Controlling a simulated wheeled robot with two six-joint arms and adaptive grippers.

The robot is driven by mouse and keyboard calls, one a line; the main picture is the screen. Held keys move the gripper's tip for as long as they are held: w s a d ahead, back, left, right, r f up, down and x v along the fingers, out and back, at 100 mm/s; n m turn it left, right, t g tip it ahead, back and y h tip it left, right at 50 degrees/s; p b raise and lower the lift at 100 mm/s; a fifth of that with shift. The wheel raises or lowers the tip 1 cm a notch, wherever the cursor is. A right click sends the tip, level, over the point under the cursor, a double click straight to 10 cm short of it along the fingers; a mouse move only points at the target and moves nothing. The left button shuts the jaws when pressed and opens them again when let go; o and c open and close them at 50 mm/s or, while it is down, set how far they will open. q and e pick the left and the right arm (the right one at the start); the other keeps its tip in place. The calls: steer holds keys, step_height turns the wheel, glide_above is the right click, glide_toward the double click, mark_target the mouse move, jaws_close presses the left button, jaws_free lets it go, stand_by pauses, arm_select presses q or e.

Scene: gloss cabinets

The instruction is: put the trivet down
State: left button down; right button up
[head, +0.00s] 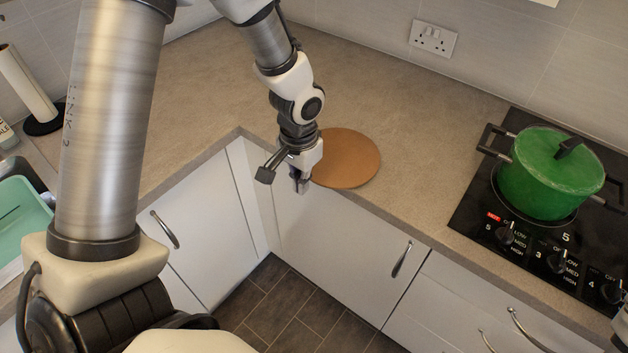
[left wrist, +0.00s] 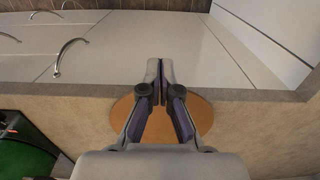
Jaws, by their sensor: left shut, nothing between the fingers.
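The trivet (head: 349,160) is a flat, round, orange-brown disc lying on the grey-beige worktop, close to its front edge near the inner corner. My left gripper (head: 301,187) is at the trivet's left side, by the worktop edge, and hides a little of the disc's rim. In the left wrist view the trivet (left wrist: 205,117) shows beneath and on both sides of my left gripper (left wrist: 160,62). Its fingers are together with nothing between them, and the tips reach past the counter edge. I cannot tell the exact height of the fingers above the disc.
A green lidded pot (head: 545,180) stands on the black hob (head: 470,215) at the right. The worktop (head: 400,110) is clear between trivet and hob. White cabinets (head: 335,235) with bar handles are below. A paper towel holder (head: 28,90) and green basin (head: 22,225) are at the left.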

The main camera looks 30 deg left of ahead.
arm_select(q)
steer(key=w+f+p, duration=0.1)
steer(key=f, duration=0.1)
steer(key=w+f+p, duration=0.1)
steer(key=w+f, duration=0.1)
steer(key=shift+w+d, duration=0.15)
steer(key=shift+w, duration=0.15)
